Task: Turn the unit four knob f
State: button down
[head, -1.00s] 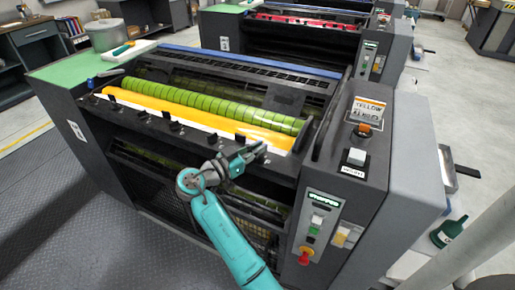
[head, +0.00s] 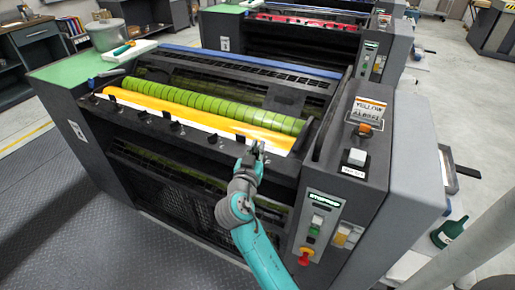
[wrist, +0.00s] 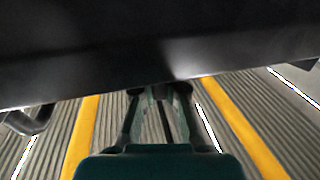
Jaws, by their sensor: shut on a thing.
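The yellow ink unit (head: 205,112) has several small black knobs (head: 174,127) along its front edge, below the yellow sheet. Their letters are too small to read. My gripper (head: 255,147) is at the right end of this row, shut on a black knob that its fingers almost wholly hide. In the wrist view, my gripper (wrist: 160,92) has its fingertips up against the dark underside of the unit's front edge (wrist: 150,45). The held knob cannot be made out clearly there.
A second unit with red rollers (head: 305,20) stands behind. The floor at left is free.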

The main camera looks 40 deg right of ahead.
jog(key=shift+n+t+y, duration=1)
jog(key=shift+n+t, duration=0.1)
jog(key=shift+t, duration=0.5)
jog(key=c, duration=1.2)
grip_release()
jog(key=shift+a, duration=0.1)
jog(key=v, duration=1.2)
jog(key=shift+r, duration=0.15)
